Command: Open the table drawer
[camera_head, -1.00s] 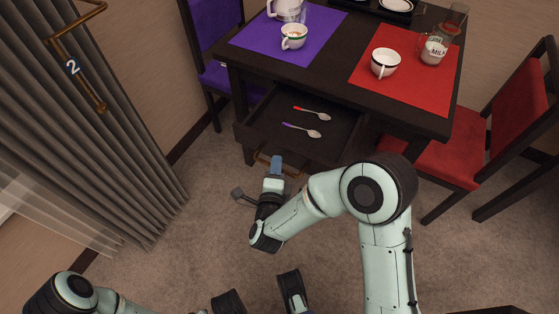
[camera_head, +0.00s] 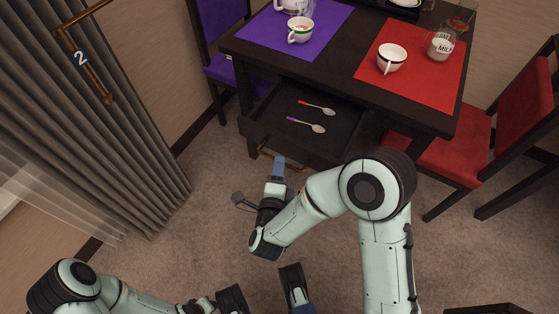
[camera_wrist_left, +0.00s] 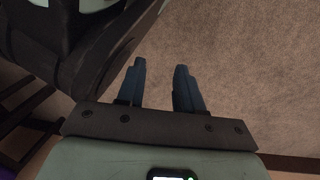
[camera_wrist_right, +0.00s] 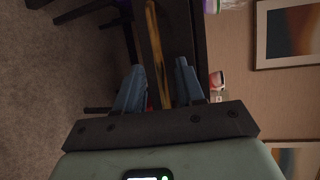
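The dark table drawer (camera_head: 247,131) stands pulled out of the table, with two spoons (camera_head: 317,108) (camera_head: 306,125) visible inside. Its brass bar handle (camera_head: 266,154) is on the front. My right gripper (camera_head: 279,160) is at the handle, partly covering it in the head view. In the right wrist view the handle (camera_wrist_right: 155,50) runs between the fingers of the right gripper (camera_wrist_right: 158,68), which are apart with gaps beside the bar; contact is not visible. My left gripper (camera_wrist_left: 160,66) is open and empty above the carpet, away from the drawer.
The dark table (camera_head: 400,112) carries a purple mat (camera_head: 265,37), a red mat (camera_head: 425,85), cups and a milk jug (camera_head: 440,46). A purple chair (camera_head: 220,70) stands left, a red chair (camera_head: 450,155) right. A grey curtain (camera_head: 110,140) hangs at left. Carpet before the drawer is open.

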